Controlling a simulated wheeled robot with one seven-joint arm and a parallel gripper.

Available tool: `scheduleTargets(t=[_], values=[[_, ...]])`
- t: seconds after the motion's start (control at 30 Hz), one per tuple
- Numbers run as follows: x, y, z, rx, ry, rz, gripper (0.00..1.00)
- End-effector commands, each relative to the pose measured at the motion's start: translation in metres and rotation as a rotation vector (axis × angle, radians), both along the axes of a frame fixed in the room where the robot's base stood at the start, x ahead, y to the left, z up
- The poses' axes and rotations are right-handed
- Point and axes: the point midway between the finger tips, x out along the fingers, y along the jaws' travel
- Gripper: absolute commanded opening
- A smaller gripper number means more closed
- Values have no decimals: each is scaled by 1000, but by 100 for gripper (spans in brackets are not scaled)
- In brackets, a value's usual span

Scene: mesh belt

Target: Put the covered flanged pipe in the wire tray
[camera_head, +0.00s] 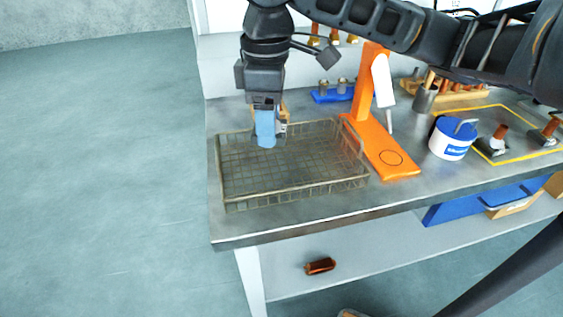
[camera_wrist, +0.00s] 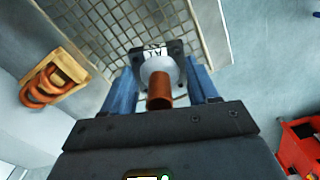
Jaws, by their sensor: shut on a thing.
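The wire tray (camera_head: 292,190) is a shallow mesh basket at the left end of the steel table, with no other object visible inside. My gripper (camera_head: 266,130) points down over the back part of the tray. In the wrist view, its blue fingers (camera_wrist: 162,78) are shut on the covered flanged pipe (camera_wrist: 160,92). This pipe has a brown tube, a white cover and a dark square flange with a label. The tray's mesh (camera_wrist: 108,22) shows beneath it. In the head view the fingers mostly hide the pipe, and I cannot tell whether it touches the mesh.
An orange stand (camera_head: 385,150) is close to the tray's right side. Further right are a white and blue tub (camera_head: 452,139) and two more flanged pipes (camera_head: 494,144) inside a yellow outline. A blue holder (camera_head: 332,96) is behind. The table's left edge is near the tray.

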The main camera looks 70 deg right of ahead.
Motion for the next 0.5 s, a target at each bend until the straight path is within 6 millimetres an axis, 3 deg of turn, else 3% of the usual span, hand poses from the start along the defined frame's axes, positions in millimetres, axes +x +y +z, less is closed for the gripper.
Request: scheduleTargets(t=[0.3,0.5], values=[[-17,-67,3,1,2,440,5],[-28,-93,4,2,3,633,5]])
